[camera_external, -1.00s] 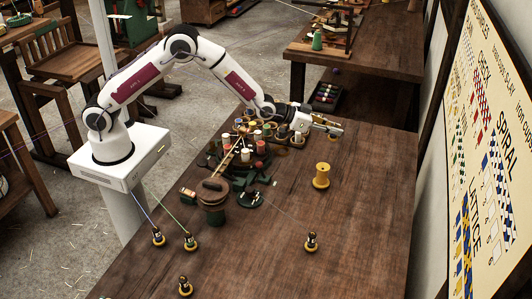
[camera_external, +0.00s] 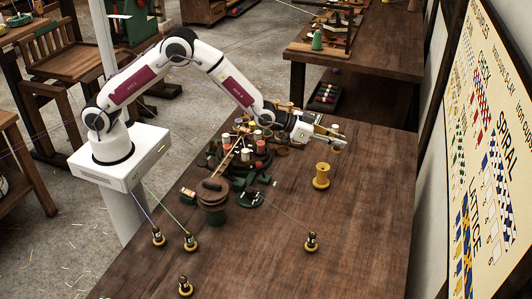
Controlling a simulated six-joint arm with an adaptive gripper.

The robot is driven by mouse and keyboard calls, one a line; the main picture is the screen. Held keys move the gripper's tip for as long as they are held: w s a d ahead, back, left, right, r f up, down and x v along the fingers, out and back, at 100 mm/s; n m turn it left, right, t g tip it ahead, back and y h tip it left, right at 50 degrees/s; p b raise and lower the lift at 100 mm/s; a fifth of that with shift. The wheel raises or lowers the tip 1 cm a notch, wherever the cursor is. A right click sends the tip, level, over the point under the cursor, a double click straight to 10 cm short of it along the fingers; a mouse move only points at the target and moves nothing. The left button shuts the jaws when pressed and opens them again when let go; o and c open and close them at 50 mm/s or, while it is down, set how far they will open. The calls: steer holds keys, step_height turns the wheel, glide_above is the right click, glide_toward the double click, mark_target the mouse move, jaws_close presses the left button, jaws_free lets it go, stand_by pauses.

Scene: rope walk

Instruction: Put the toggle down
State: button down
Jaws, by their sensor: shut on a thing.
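My gripper (camera_external: 338,138) is over the back part of the wooden table, beyond the yellow spool and a little right of the cluster of bobbins. It points to the right. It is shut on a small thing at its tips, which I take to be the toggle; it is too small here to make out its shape. I cannot tell how high it is above the table.
A yellow spool (camera_external: 321,176) stands upright in front of my gripper. A dark stand crowded with coloured bobbins (camera_external: 258,150) is to the left. A round wooden block (camera_external: 212,194) and several small weighted bobbins (camera_external: 311,240) stand nearer. The right side of the table is clear.

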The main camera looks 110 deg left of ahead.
steer(key=d+r+m+t+h, duration=0.1)
steer(key=d+m+h, duration=0.35)
steer(key=d, duration=3.45)
steer(key=s+d+h, duration=0.1)
steer(key=s+d, duration=0.5)
steer(key=d, duration=0.3)
steer(key=s+d+h, duration=0.1)
steer(key=s+d, duration=0.4)
steer(key=d, duration=0.4)
steer(key=s+d, duration=0.2)
steer(key=s, duration=0.4)
steer(key=a+y, duration=0.1)
steer(key=a, duration=0.1)
steer(key=s+a+n+y, duration=0.1)
steer(key=a+f+y, duration=0.1)
steer(key=a, duration=0.1)
steer(key=shift+s+a+f, duration=0.1)
steer(key=shift+s+a, duration=0.05)
steer(key=shift+a, duration=0.2)
steer(key=shift+f, duration=0.1)
steer(key=shift+f, duration=3)
